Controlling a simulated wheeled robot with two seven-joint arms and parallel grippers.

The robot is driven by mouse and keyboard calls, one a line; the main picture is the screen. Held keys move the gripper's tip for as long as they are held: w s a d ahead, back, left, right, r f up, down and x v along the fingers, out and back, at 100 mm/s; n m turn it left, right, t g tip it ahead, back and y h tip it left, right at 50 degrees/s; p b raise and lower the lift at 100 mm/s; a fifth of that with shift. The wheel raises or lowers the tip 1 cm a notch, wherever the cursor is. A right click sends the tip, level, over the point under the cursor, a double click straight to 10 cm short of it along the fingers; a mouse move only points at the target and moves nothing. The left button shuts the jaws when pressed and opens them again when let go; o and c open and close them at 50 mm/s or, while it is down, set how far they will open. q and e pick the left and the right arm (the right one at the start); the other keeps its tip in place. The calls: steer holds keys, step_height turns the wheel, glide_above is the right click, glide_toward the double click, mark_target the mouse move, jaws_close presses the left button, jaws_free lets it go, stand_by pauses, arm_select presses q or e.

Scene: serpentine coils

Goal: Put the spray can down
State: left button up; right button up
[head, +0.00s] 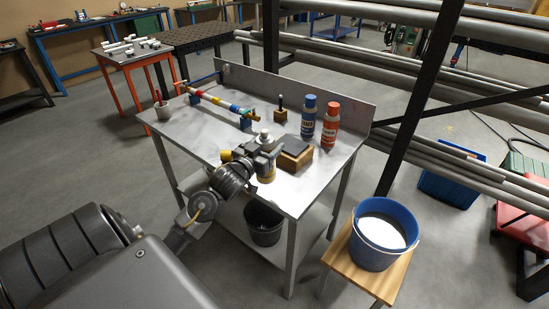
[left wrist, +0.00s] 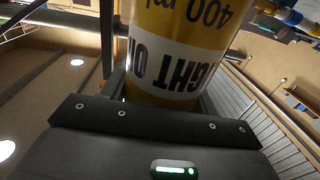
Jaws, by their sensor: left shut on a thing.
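My left gripper (head: 264,158) is shut around a yellow spray can with a white cap (head: 264,135). The can is upright over the front part of the metal workbench (head: 205,135). I cannot tell whether its base touches the top, as the gripper hides much of its body. In the left wrist view the yellow can (left wrist: 185,45) fills the space between the fingers, with a white label band reading "LIGHT OIL" upside down. My right gripper is not in view.
Blue (head: 308,116) and red (head: 330,122) spray cans stand behind right. A wooden block with a dark top (head: 294,150) sits just right of the gripper. A coloured pipe (head: 222,104) on supports lies at back left. A blue bucket (head: 378,262) stands on a stool.

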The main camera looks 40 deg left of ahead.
arm_select(q)
steer(key=w+f+p, duration=0.2)
steer(key=w+f, duration=0.2)
steer(key=f, duration=0.4)
steer(key=shift+a+f, duration=0.2)
steer(key=shift+a, duration=0.15)
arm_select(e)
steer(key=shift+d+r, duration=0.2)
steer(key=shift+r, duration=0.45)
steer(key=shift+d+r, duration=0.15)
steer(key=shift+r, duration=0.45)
arm_select(q)
steer(key=shift+f, duration=0.1)
steer(key=o, duration=1.2)
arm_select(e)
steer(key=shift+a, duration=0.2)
